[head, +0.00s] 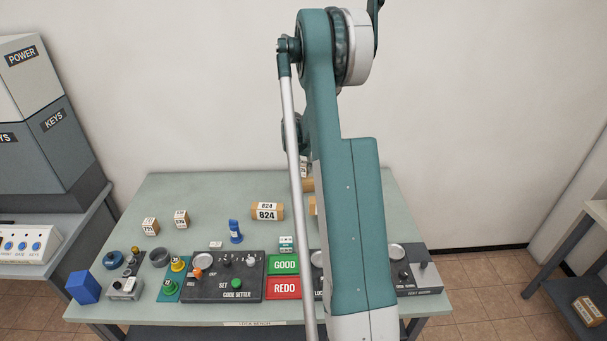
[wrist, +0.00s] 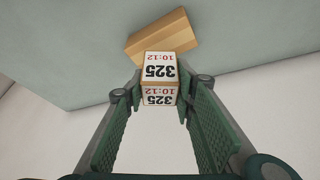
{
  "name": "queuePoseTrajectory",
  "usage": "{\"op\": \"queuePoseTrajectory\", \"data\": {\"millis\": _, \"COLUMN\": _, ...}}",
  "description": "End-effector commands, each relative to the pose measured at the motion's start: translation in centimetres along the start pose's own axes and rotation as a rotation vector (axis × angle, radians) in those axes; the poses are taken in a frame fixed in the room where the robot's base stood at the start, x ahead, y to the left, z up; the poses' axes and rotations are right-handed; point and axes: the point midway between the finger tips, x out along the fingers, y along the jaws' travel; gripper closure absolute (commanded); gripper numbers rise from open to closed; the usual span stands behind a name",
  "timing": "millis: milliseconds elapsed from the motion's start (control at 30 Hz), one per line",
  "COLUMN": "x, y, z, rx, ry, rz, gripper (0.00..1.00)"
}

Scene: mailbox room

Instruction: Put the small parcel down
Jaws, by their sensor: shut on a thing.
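The small parcel (wrist: 158,82) is a cardboard box with white labels reading 325 and 10:12, shown upside down in the wrist view. My gripper (wrist: 158,95) is shut on it, one finger on each side near the tips. A larger plain cardboard parcel (wrist: 163,36) lies just beyond it on the table surface (wrist: 85,65). Whether the small parcel touches the table or the larger parcel I cannot tell. In the head view my arm hides the gripper and most of this spot.
The bench (head: 200,190) holds an 824 parcel (head: 267,212), two small parcels (head: 150,226) (head: 181,219), a blue stamp (head: 236,231), a code setter (head: 222,276), and green GOOD (head: 284,265) and red REDO (head: 284,288) pads. The bench's back left is clear.

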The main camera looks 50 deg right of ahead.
Motion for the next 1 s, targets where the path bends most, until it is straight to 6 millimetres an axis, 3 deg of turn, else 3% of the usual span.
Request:
{"op": "queuePoseTrajectory", "data": {"millis": 333, "x": 3.0, "y": 0.0, "z": 1.2, "rx": 0.0, "ry": 0.0, "rz": 0.0, "gripper": 0.86}}
{"op": "queuePoseTrajectory", "data": {"millis": 833, "x": 3.6, "y": 0.0, "z": 1.5, "rx": 0.0, "ry": 0.0, "rz": 0.0, "gripper": 0.86}}
{"op": "queuePoseTrajectory", "data": {"millis": 867, "x": 3.6, "y": 0.0, "z": 1.5, "rx": 0.0, "ry": 0.0, "rz": 0.0, "gripper": 0.72}}
{"op": "queuePoseTrajectory", "data": {"millis": 967, "x": 3.5, "y": 0.0, "z": 1.5, "rx": 0.0, "ry": 0.0, "rz": 0.0, "gripper": 0.59}}
{"op": "queuePoseTrajectory", "data": {"millis": 1000, "x": 3.5, "y": 0.0, "z": 1.5, "rx": 0.0, "ry": 0.0, "rz": 0.0, "gripper": 0.58}}
